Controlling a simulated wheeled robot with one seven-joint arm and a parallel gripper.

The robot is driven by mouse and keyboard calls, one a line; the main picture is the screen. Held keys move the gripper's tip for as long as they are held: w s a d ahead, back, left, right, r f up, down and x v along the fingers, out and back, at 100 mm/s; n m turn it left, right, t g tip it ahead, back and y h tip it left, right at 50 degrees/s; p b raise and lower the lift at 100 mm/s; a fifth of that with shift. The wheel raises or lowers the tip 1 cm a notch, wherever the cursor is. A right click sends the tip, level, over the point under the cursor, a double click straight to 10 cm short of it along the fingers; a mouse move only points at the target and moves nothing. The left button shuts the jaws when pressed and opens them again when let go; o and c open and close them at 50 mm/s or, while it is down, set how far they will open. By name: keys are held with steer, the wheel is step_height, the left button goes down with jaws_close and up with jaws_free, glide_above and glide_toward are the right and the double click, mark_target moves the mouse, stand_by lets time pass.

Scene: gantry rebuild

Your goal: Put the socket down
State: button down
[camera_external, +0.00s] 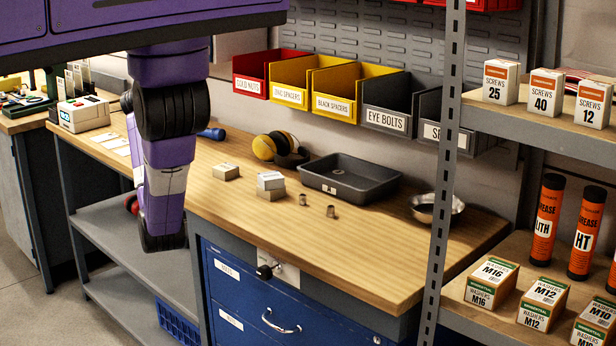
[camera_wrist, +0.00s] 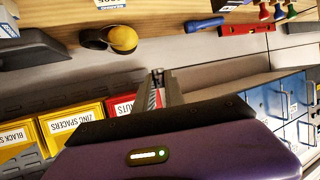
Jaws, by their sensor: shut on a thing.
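My gripper (camera_wrist: 158,76) shows in the wrist view with its two dark fingers close together. It is shut on a small dark metallic piece at the fingertips, the socket, which is mostly hidden between them. In the external view my purple arm hangs down in front of the left part of the wooden workbench (camera_external: 400,262), and the fingers and the held socket are hidden there. Two small metal cylinders, one (camera_external: 307,198) and another (camera_external: 330,211), stand on the bench top in front of the dark tray (camera_external: 350,190).
Small boxes (camera_external: 271,181), yellow-and-black earmuffs (camera_external: 265,148) and a metal bowl (camera_external: 437,209) are on the bench. Coloured bins (camera_external: 285,95) hang behind it. A shelf upright (camera_external: 447,180) stands at the right front. The bench's front strip is largely clear.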

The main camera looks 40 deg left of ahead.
steer(key=s+a+f+n+g+y, duration=0.2)
steer(key=s+f+n+y, duration=0.1)
steer(key=s+f, duration=0.3)
steer(key=shift+s+n+y, duration=0.4)
steer(key=shift+s+y, duration=0.1)
steer(key=shift+s, duration=0.3)
steer(key=shift+w, duration=0.1)
